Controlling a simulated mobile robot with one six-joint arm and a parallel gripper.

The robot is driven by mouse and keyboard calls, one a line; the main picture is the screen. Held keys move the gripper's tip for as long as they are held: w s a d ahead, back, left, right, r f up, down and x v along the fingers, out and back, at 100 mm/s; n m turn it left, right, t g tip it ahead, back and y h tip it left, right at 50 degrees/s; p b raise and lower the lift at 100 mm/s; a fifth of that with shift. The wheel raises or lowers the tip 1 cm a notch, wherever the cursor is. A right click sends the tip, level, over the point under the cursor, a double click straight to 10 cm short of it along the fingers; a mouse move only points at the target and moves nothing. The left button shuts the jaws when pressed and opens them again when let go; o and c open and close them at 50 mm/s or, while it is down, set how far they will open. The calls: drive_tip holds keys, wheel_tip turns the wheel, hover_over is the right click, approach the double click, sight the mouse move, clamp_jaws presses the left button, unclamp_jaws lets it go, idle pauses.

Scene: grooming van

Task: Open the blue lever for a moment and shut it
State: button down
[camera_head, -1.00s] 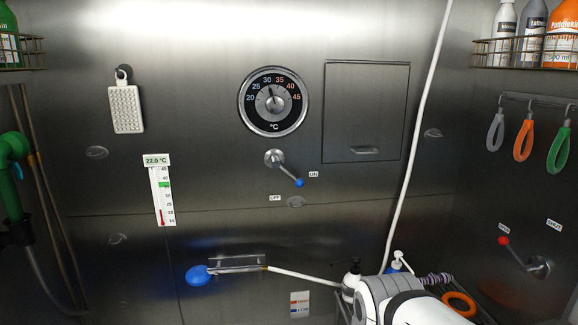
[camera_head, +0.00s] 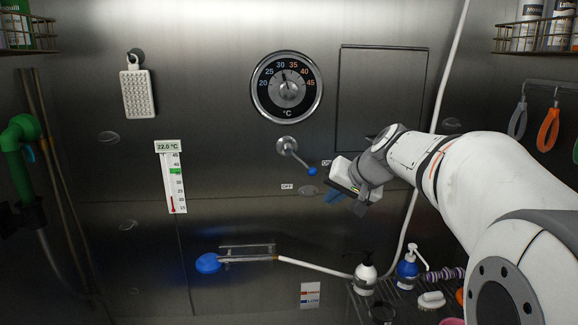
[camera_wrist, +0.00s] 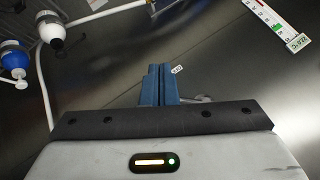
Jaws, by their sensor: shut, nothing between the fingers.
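The lever (camera_head: 299,159) is a metal handle with a blue knob (camera_head: 312,171), on a round mount on the steel wall. It slants down to the right, its knob close to the ON label (camera_head: 326,163). The OFF label (camera_head: 287,187) is lower left of the knob. My gripper (camera_head: 332,197) is just right of and below the knob, apart from it as far as I can tell. Its blue fingers (camera_wrist: 160,70) are shut and empty, beside the OFF label (camera_wrist: 177,69) in the wrist view. The blue knob cannot be made out in that view.
A temperature dial (camera_head: 287,87) is above the lever and a thermometer (camera_head: 174,178) is to its left. A blue shower head (camera_head: 208,263) with a white hose lies in a holder below. A white bottle (camera_head: 365,275) and a blue bottle (camera_head: 408,268) stand at lower right.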

sight(300, 160)
drive_tip(key=w+d+r+m+t+y, duration=0.1)
drive_tip(key=w+d+r+t, duration=0.2)
drive_tip(key=w, duration=0.4)
drive_tip(key=w+d+r+m+t, duration=0.1)
drive_tip(key=w+d+r, duration=0.25)
drive_tip(key=w, duration=0.25)
drive_tip(key=p+x, duration=0.1)
drive_tip(key=x, duration=0.3)
drive_tip(key=s+a+p+x, duration=0.1)
drive_tip(key=x, duration=0.3)
drive_tip(key=a+f+x, duration=0.1)
drive_tip(key=x, duration=0.3)
drive_tip(key=shift+a+f+p, duration=0.1)
drive_tip(key=shift+a+p, duration=0.15)
drive_tip(key=shift+p, duration=0.15)
